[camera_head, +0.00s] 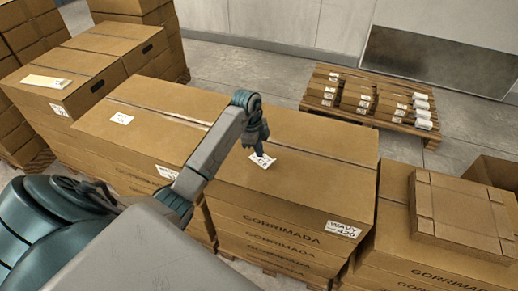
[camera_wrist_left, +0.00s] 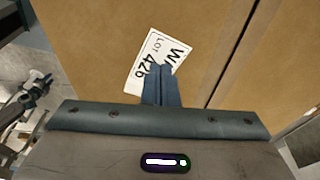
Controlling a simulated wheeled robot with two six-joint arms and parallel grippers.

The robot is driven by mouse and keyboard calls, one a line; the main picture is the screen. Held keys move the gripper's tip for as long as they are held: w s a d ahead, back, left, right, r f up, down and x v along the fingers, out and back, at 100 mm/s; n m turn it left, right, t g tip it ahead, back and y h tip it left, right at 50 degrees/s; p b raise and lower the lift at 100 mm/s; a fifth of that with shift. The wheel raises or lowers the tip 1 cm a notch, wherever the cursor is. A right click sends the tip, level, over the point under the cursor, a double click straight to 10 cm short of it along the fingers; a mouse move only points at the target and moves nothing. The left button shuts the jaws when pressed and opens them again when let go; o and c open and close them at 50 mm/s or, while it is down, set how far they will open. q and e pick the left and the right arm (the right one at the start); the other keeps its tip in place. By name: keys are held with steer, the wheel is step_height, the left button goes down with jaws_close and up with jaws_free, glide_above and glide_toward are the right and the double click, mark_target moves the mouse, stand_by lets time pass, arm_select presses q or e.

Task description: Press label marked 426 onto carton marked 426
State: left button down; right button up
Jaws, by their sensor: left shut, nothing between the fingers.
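The white label (camera_head: 262,161), printed "LOT 426" with a partly hidden word starting with W, lies askew on the brown top of a carton (camera_head: 320,138). The carton's front carries a white tag (camera_head: 343,229) that seems to read WAVY 426. My left gripper (camera_head: 259,149) is shut and empty, its tips pointing down at the label. My right gripper is not in view.
A tagged carton (camera_head: 150,95) stands to the left, and a carton with a strip on top (camera_head: 110,45) behind it. A flat carton (camera_head: 462,212) lies at the right. A pallet (camera_head: 395,123) with small boxes stands at the back right on open floor.

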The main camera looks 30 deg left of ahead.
arm_select(q)
steer(key=shift+f+b, duration=0.3)
steer(key=shift+f, duration=0.25)
steer(key=shift+r, duration=0.1)
stand_by(0.4)
step_height(320, 180, up, 7)
steer(key=p, duration=0.6)
steer(key=shift+d, duration=0.1)
stand_by(0.3)
